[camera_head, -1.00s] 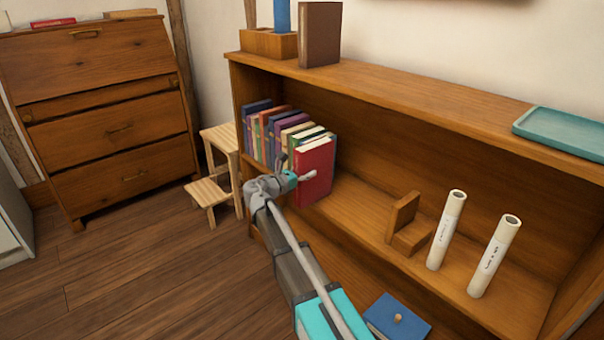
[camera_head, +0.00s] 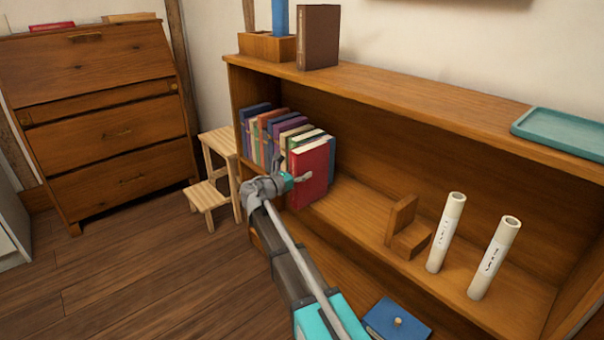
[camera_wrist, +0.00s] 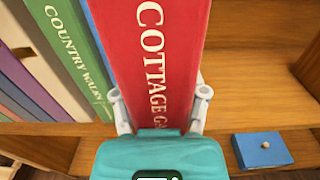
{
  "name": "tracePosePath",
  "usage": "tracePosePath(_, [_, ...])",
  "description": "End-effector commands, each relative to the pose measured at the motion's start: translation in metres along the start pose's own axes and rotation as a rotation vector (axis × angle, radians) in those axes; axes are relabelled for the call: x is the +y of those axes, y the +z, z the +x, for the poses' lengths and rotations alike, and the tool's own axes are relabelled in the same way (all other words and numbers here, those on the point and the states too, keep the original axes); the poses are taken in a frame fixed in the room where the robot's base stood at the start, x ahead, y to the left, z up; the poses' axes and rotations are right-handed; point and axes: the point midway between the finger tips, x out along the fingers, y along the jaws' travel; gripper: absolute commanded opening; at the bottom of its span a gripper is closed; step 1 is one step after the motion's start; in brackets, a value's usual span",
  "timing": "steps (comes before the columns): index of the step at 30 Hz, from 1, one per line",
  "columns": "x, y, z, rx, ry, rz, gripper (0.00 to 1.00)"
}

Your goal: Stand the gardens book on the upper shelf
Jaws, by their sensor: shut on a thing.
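The gardens book is red (camera_head: 310,174), with "COTTAGE GA..." on its spine in the wrist view (camera_wrist: 158,60). It stands upright on the shelf at the right end of the book row. My gripper (camera_head: 298,183) is at the lower part of its spine, and in the wrist view its fingers (camera_wrist: 160,105) are shut on both sides of the book. The upper shelf (camera_head: 400,168) is the open compartment of the wooden bookcase. Part of the book's lower front is hidden behind my gripper.
Several books (camera_head: 268,135) stand left of the red one, including green "Country Walks" (camera_wrist: 75,50). A wooden bookend (camera_head: 402,222) and two white tubes (camera_head: 446,232) (camera_head: 494,258) stand to the right, with bare shelf between. A blue box-like thing (camera_head: 395,320) lies lower down.

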Motion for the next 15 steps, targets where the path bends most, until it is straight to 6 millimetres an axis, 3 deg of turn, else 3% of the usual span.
tracePosePath(4, [0.0000,0.0009,0.0000,-0.003,0.000,-0.001,0.00])
tracePosePath(5, [0.0000,0.0009,0.0000,-0.003,0.000,-0.001,0.63])
tracePosePath(6, [0.0000,0.0008,0.0000,-0.003,0.000,-0.001,0.70])
tracePosePath(10, [0.0000,0.0006,0.0000,-0.002,0.000,0.000,0.94])
tracePosePath(15, [-0.0001,0.0004,0.0000,-0.001,0.000,0.000,0.97])
